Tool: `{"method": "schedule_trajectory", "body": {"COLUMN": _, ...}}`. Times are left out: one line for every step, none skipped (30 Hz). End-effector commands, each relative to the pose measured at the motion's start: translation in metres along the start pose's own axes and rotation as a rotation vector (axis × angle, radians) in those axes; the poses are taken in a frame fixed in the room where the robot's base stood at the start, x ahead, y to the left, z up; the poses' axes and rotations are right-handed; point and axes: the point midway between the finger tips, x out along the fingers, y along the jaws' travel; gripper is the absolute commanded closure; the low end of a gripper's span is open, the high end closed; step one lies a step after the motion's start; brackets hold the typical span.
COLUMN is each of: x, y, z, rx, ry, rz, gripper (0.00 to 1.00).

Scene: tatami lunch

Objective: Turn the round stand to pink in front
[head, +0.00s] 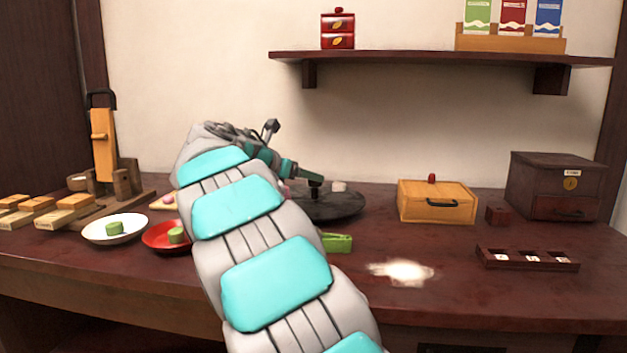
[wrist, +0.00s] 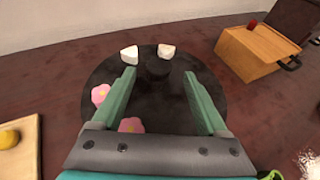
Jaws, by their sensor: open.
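The round stand (head: 338,208) is a dark disc on the table, partly hidden by my arm in the head view. In the wrist view the round stand (wrist: 158,108) carries two pink flower-shaped pieces, one at the left (wrist: 100,95) and one at the lower left (wrist: 131,125). Two white pieces (wrist: 129,54) (wrist: 166,50) lie at its far edge. A dark knob (wrist: 158,70) rises between the white pieces. My gripper (wrist: 158,74) is open over the stand, its fingers on either side of the knob. I cannot tell whether they touch anything.
A yellow wooden box (head: 436,203) stands right of the stand, a dark tray (head: 527,259) beyond it at the front right. A green object (head: 337,243) lies just in front of the stand. A red plate (head: 157,237) and white plate (head: 100,234) are left.

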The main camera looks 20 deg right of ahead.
Motion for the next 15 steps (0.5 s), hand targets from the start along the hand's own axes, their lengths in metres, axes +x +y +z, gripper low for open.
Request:
{"method": "schedule_trajectory", "body": {"x": 0.009, "y": 0.000, "z": -0.002, "rx": 0.000, "ry": 0.001, "rz": -0.001, "gripper": 0.24}}
{"method": "schedule_trajectory", "body": {"x": 0.014, "y": 0.001, "z": -0.002, "rx": -0.001, "ry": 0.000, "rz": 0.000, "gripper": 0.24}}
{"method": "schedule_trajectory", "body": {"x": 0.021, "y": 0.001, "z": -0.002, "rx": -0.001, "ry": 0.000, "rz": 0.001, "gripper": 0.24}}
{"method": "schedule_trajectory", "body": {"x": 0.026, "y": 0.001, "z": -0.002, "rx": -0.001, "ry": 0.000, "rz": 0.001, "gripper": 0.24}}
{"method": "schedule_trajectory", "body": {"x": 0.031, "y": 0.001, "z": -0.002, "rx": -0.001, "ry": 0.000, "rz": 0.001, "gripper": 0.24}}
{"method": "schedule_trajectory", "body": {"x": 0.036, "y": 0.001, "z": -0.002, "rx": -0.001, "ry": 0.001, "rz": 0.001, "gripper": 0.24}}
{"method": "schedule_trajectory", "body": {"x": 0.040, "y": 0.001, "z": -0.002, "rx": 0.000, "ry": 0.001, "rz": 0.001, "gripper": 0.24}}
{"method": "schedule_trajectory", "body": {"x": 0.043, "y": 0.001, "z": -0.002, "rx": 0.001, "ry": 0.001, "rz": 0.002, "gripper": 0.24}}
{"method": "schedule_trajectory", "body": {"x": 0.047, "y": 0.001, "z": -0.001, "rx": 0.001, "ry": 0.000, "rz": 0.002, "gripper": 0.24}}
{"method": "schedule_trajectory", "body": {"x": 0.049, "y": 0.001, "z": -0.001, "rx": 0.001, "ry": 0.000, "rz": 0.002, "gripper": 0.24}}
{"method": "schedule_trajectory", "body": {"x": 0.050, "y": 0.001, "z": 0.000, "rx": 0.001, "ry": -0.001, "rz": 0.002, "gripper": 0.24}}
{"method": "schedule_trajectory", "body": {"x": 0.051, "y": 0.001, "z": 0.000, "rx": 0.001, "ry": -0.001, "rz": 0.002, "gripper": 0.24}}
{"method": "schedule_trajectory", "body": {"x": 0.051, "y": 0.001, "z": 0.000, "rx": 0.001, "ry": -0.002, "rz": 0.002, "gripper": 0.24}}
{"method": "schedule_trajectory", "body": {"x": 0.051, "y": 0.001, "z": 0.000, "rx": 0.001, "ry": -0.002, "rz": 0.003, "gripper": 0.24}}
{"method": "schedule_trajectory", "body": {"x": 0.051, "y": 0.001, "z": 0.001, "rx": 0.000, "ry": -0.002, "rz": 0.003, "gripper": 0.24}}
